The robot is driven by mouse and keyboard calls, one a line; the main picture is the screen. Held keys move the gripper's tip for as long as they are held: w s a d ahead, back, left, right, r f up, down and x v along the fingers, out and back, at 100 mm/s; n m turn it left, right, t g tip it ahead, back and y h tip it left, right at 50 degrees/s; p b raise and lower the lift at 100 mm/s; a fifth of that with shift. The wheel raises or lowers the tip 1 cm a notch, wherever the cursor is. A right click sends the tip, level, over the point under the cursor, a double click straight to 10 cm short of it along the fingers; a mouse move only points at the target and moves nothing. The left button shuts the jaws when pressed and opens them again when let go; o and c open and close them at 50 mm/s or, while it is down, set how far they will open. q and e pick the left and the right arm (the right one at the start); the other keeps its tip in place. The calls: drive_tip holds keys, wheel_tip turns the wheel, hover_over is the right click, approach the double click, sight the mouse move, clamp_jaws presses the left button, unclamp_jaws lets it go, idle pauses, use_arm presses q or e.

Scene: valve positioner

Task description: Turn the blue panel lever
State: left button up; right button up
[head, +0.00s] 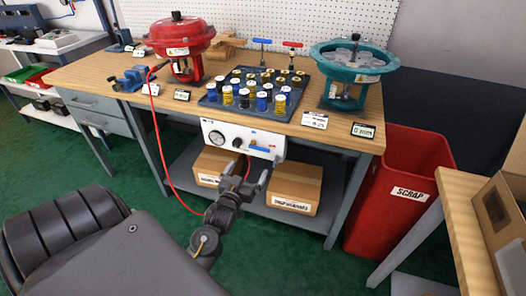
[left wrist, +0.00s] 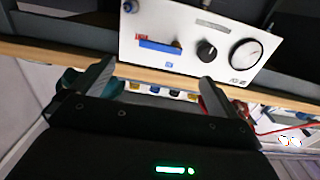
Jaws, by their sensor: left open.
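The white valve panel (head: 220,130) hangs on the front edge of the bench. Its blue lever (head: 260,149) lies about level along the panel, to the right of the black knob. In the left wrist view, where the panel looks upside down, the blue lever (left wrist: 160,47) shows left of the black knob (left wrist: 207,50). A small red label is near its free end and a blue label above its pivot in the panel's upright sense. My left gripper (head: 254,170) is open and empty, just in front of and below the lever, apart from it. Both fingers show in the wrist view (left wrist: 157,73). My right gripper is not in view.
A round gauge (left wrist: 243,53) sits beside the knob. Cardboard boxes (head: 292,187) stand on the shelf below. A red hose (head: 164,150) hangs left of the panel. A red scrap bin (head: 385,190) stands right. The bench top (head: 110,68) carries valve actuators and a tray of cylinders.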

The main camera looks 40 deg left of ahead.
sight(259, 149)
use_arm(q)
drive_tip(key=x, duration=1)
drive_tip(key=shift+a+r, duration=0.1)
drive_tip(key=shift+a, duration=0.1)
drive_tip(key=shift+w, duration=0.2)
drive_tip(key=shift+w+a, duration=0.1)
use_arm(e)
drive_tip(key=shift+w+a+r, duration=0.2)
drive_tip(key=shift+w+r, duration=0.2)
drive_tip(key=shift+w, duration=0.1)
use_arm(q)
drive_tip(key=shift+c, duration=0.3)
